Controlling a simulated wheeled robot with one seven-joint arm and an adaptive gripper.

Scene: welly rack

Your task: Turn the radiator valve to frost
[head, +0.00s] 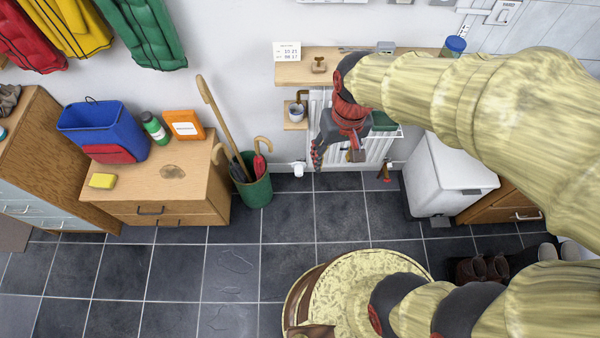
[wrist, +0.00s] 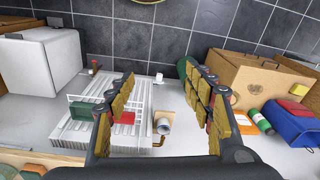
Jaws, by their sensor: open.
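The white radiator (head: 378,150) is on the back wall, partly hidden behind my gripper in the head view. It also shows in the wrist view (wrist: 72,133). A small white knob, seemingly the radiator valve (head: 298,169), sits low by the radiator's left end. It appears in the wrist view (wrist: 158,77), between my fingers' lines but beyond them. A small red-handled fitting (head: 386,173) is low at the radiator's other end. My gripper (head: 338,153) is open and empty in front of the radiator, above and right of the white knob, apart from it. The valve's markings are too small to read.
A green umbrella bin (head: 257,192) and wooden cabinet (head: 150,205) stand left of the knob. A shelf (head: 300,73) and a small ledge with a cup (head: 295,113) are above. A white bin (head: 440,180) stands right.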

